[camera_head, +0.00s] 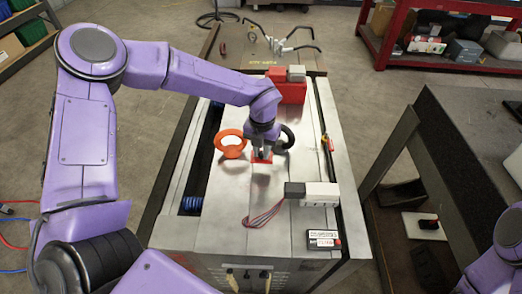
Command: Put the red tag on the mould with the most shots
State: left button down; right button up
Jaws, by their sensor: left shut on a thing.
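A large steel mould base (225,205) fills the middle, its flat top in strips. My left gripper (262,152) points down over the top, shut on a small red tag (262,159), low at the surface; I cannot tell whether the tag touches it. A counter-like black box with a white label (324,240) sits at the near right of the top; its digits are too small to read. An orange ring (230,144) is left of the gripper and a dark ring (285,137) right of it. My right arm shows at the lower right, its gripper out of view.
A grey and white block (318,194) with red wires lies on the right of the top. A red box (290,90) stands at the far end, before a bench (235,58). A dark table (470,140) stands right, with a red shelf (385,45) behind. Floor left is mostly clear.

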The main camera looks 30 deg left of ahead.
aim_at(260, 155)
pick_arm(q)
jog(key=shift+w+a+f, duration=0.3)
jog(key=shift+f, duration=0.15)
jog(key=shift+w+a+f, duration=0.25)
jog(key=shift+w+f, duration=0.05)
jog(key=shift+f, duration=0.15)
jog(key=shift+s+f+p, duration=0.15)
jog(key=shift+f+p, duration=0.05)
jog(key=shift+f, duration=0.4)
jog(key=shift+s+f+p, duration=0.15)
jog(key=shift+f, duration=0.45)
jog(key=shift+w+f, duration=0.25)
jog(key=shift+f, duration=0.2)
jog(key=c, duration=1)
grip_release()
jog(key=shift+s, duration=0.1)
jog(key=shift+r, duration=0.35)
notch_tip(260, 155, up, 12)
jog(key=b, duration=0.1)
jog(key=shift+f+b, duration=0.15)
jog(key=shift+b, duration=0.15)
